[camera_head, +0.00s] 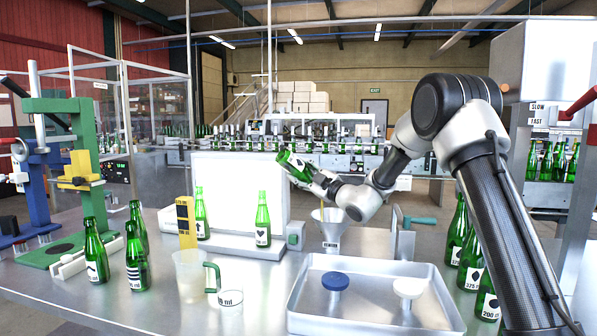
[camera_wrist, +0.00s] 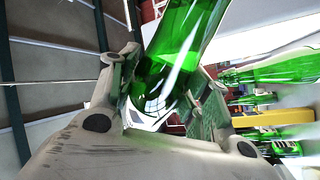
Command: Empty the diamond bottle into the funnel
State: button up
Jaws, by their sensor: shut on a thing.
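My gripper (camera_head: 313,177) is shut on a green bottle (camera_head: 287,161) and holds it in the air, up and left of the funnel. The bottle is tilted, with its wide end up to the left; its other end is hidden by my gripper. A white label shows on it, but its mark is not clear. In the wrist view the green bottle (camera_wrist: 180,45) lies between the two fingers of my gripper (camera_wrist: 168,98). The pale funnel (camera_head: 328,215) stands upright on the bench, below and right of the bottle, above a labelled container.
A metal tray (camera_head: 372,318) holds a blue-topped and a white-topped piece. Green bottles stand before the light panel (camera_head: 235,180), at left and at right. A clear jug (camera_head: 190,278), yellow device (camera_head: 186,222) and green press (camera_head: 84,150) stand left.

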jog(key=shift+r, duration=0.15)
jog(key=shift+r, duration=3.9)
jog(key=n+g+y, duration=0.1)
jog(key=n, duration=0.3)
jog(key=n+g, duration=0.1)
jog(key=n, duration=0.3)
jog(key=shift+w+y, duration=0.1)
jog(key=shift+y, duration=0.3)
jog(key=n+g, duration=0.1)
jog(key=n, duration=0.2)
jog(key=n+g, duration=0.1)
jog(key=n, duration=0.3)
jog(key=shift+r, duration=0.1)
jog(key=n+g, duration=0.1)
jog(key=n, duration=0.4)
jog(key=shift+n+h, duration=0.3)
jog(key=n, duration=0.2)
jog(key=shift+n+g+h, duration=0.3)
jog(key=shift+g, duration=0.1)
jog(key=n+h, duration=0.1)
jog(key=n, duration=0.3)
jog(key=shift+n, duration=0.4)
